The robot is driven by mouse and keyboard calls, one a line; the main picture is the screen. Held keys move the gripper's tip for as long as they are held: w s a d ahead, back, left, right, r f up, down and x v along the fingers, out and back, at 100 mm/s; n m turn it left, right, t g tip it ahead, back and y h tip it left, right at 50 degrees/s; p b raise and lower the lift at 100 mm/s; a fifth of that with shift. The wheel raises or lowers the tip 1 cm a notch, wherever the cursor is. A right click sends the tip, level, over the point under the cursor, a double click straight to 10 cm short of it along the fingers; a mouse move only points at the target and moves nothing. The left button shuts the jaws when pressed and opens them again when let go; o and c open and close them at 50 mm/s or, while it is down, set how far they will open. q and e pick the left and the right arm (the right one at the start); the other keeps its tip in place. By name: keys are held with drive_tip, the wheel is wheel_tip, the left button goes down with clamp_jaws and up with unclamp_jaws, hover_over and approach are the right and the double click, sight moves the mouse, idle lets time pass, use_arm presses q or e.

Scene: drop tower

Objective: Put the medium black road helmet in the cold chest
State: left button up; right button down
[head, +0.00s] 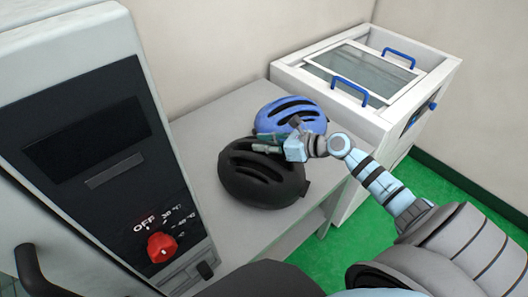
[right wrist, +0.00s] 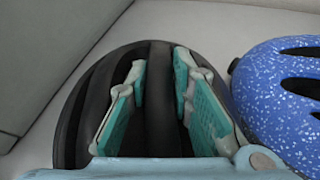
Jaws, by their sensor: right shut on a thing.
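The black helmet (head: 258,178) sits on the grey bench, nearest my side. My right gripper (head: 270,143) reaches in from the right and is shut on the helmet's upper shell. In the right wrist view its two teal-padded fingers (right wrist: 158,75) straddle a central rib of the black helmet (right wrist: 160,120). The helmet appears to rest on the bench still. The white chest (head: 292,72) stands at the back right. A framed glass lid (head: 362,66) with two blue handles lies across its top. My left gripper is out of view.
A speckled blue helmet (head: 300,106) sits close behind the black one, also on the right in the wrist view (right wrist: 285,100). The grey bench (head: 205,140) is clear behind them. A tall cabinet (head: 125,60) with a red dial (head: 162,247) set at OFF stands left.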

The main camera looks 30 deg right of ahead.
drive_tip(key=shift+s+f, duration=0.1)
drive_tip(key=shift+f, duration=0.6)
drive_tip(key=shift+s+r, duration=0.1)
drive_tip(key=shift+r, duration=0.05)
drive_tip(key=shift+f, duration=0.2)
drive_tip(key=c, duration=1.4)
unclamp_jaws()
drive_tip(key=shift+r, duration=0.1)
